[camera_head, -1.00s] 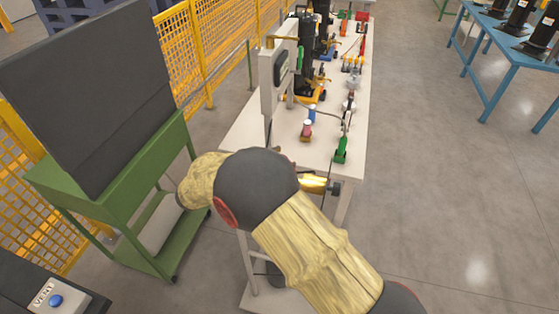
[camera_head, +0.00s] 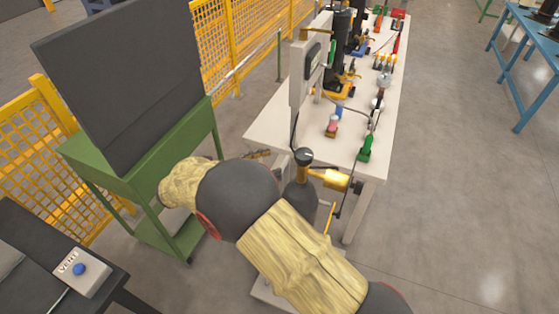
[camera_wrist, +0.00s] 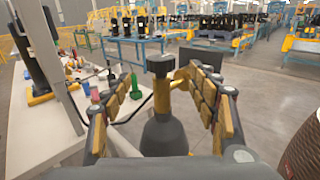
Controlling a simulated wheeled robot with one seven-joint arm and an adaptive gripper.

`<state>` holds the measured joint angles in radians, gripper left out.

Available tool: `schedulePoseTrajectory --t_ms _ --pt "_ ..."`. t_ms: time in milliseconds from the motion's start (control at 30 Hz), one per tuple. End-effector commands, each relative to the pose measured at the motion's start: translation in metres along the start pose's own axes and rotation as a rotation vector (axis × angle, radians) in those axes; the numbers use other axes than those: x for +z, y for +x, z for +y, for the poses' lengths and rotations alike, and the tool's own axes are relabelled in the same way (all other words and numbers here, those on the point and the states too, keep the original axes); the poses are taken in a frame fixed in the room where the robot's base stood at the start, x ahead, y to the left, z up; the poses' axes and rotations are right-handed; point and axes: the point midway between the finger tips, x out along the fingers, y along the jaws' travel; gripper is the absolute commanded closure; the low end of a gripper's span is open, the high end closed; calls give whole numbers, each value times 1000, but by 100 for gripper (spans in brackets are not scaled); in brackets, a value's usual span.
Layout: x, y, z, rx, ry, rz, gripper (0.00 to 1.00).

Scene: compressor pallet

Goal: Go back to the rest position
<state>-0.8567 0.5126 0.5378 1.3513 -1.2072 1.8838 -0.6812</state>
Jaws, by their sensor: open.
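My gripper (camera_wrist: 165,88) is open in the wrist view, with its two padded fingers spread left and right. Between and beyond the fingers stands a dark flask-shaped body (camera_wrist: 164,133) with a black knob on top and a yellow part at its side. I cannot tell whether the fingers touch it. It also shows in the head view (camera_head: 298,196), beside a brass-coloured cylinder (camera_head: 332,179) near the front end of the white table. In the head view my bent arm hides most of the gripper.
The white table (camera_head: 270,128) carries several small coloured fittings and dark cylinders. A green cart (camera_head: 140,185) with a dark panel (camera_head: 125,85) stands at left, before a yellow mesh fence (camera_head: 235,50). A button box (camera_head: 80,272) sits lower left.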

Motion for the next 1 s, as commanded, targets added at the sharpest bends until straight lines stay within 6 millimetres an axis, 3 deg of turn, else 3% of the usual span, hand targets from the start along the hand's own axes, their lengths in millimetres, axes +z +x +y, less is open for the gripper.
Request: schedulePoseTrajectory --t_ms 667,800,1000 --pt "-1 -4 1 2 20 3 41" --pt "-29 -4 3 17 87 96 41" --pt "-88 -2 -33 -46 128 286 41"
